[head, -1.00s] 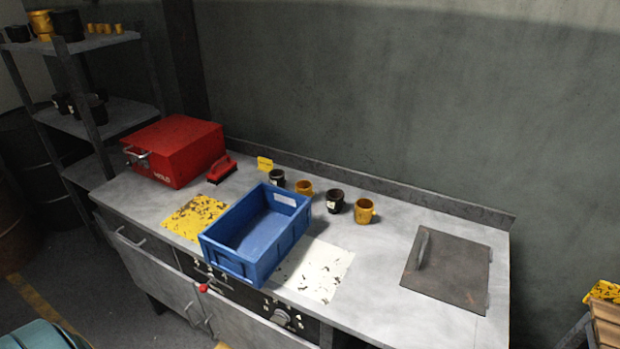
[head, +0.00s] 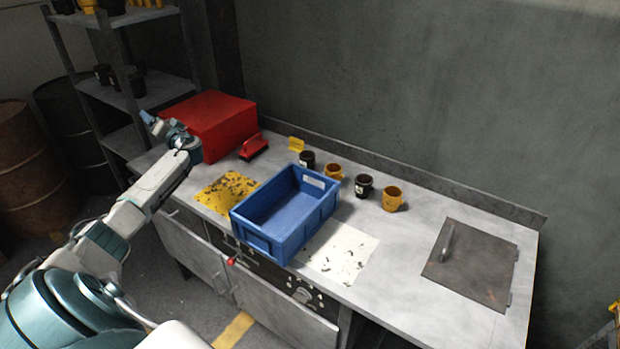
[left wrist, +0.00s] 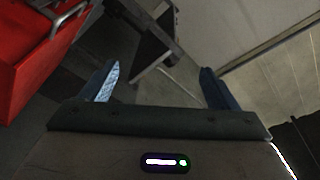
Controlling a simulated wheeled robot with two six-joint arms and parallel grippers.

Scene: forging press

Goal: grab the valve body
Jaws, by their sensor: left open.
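I cannot tell for sure which thing is the valve body. Two black cup-like parts (head: 364,186) and two yellow cup-like parts (head: 393,199) stand in a row on the bench behind the blue crate (head: 250,230). My left gripper (head: 152,122) is at the left end of the bench, beside the red box (head: 222,122) and far from the row. In the left wrist view the two blue fingers of my left gripper (left wrist: 160,85) are spread wide with nothing between them. The red box's handle (left wrist: 50,15) shows there at upper left. My right gripper is not in view.
A yellow worn mat (head: 226,194) and a white worn mat (head: 345,255) flank the crate. A red brush (head: 254,147) lies beside the box. A hinged dark plate (head: 470,262) is at right. A shelf (head: 130,92) with several parts and rusty barrels (head: 25,165) stand at left.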

